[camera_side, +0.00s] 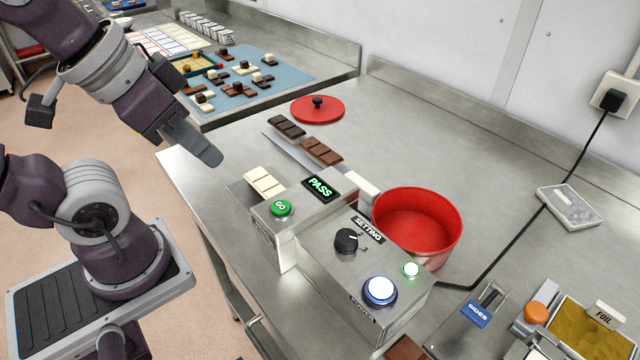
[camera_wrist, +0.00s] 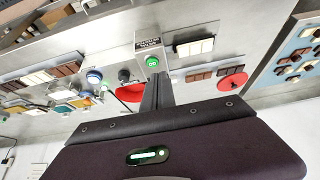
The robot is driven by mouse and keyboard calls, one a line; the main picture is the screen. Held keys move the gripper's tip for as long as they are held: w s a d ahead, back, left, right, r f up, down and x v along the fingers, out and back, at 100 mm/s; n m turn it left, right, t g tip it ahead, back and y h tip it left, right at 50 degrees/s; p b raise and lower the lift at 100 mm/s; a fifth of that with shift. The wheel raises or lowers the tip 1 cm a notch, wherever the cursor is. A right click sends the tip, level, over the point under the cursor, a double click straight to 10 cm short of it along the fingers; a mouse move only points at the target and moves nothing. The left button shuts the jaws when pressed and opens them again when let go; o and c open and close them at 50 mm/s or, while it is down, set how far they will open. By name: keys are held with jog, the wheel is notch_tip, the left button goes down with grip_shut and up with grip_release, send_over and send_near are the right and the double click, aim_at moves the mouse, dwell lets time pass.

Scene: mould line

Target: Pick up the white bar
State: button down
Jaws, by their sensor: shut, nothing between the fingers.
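The white bar (camera_side: 263,181) lies flat on the steel bench, just left of the grey box with the green GO button (camera_side: 281,208). The wrist view shows the white bar (camera_wrist: 194,47) right of the GO box. My gripper (camera_side: 211,157) is shut and empty. It hangs above the bench's left edge, up and left of the white bar and apart from it. In the wrist view my fingers (camera_wrist: 158,84) are pressed together, with nothing between them.
A dark bar (camera_side: 286,126) and a brown bar (camera_side: 321,151) lie behind the white bar. A red pot (camera_side: 417,258), its red lid (camera_side: 317,108) and a control box with a knob (camera_side: 347,240) stand nearby. The bench behind the pot is clear.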

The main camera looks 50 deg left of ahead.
jog(key=c, duration=2.2)
grip_release()
jog(key=c, duration=0.7)
grip_release()
jog(key=shift+o, duration=0.2)
jog(key=n+g, duration=0.6)
jog(key=n, duration=1.2)
send_over(266, 182)
jog(key=f, duration=1.2)
jog(key=shift+s+f, duration=0.2)
jog(key=f, duration=0.6)
jog(key=shift+w+d+f, duration=0.1)
jog(key=shift+w+f, duration=0.1)
jog(key=shift+f, duration=0.15)
jog(key=shift+c, duration=0.2)
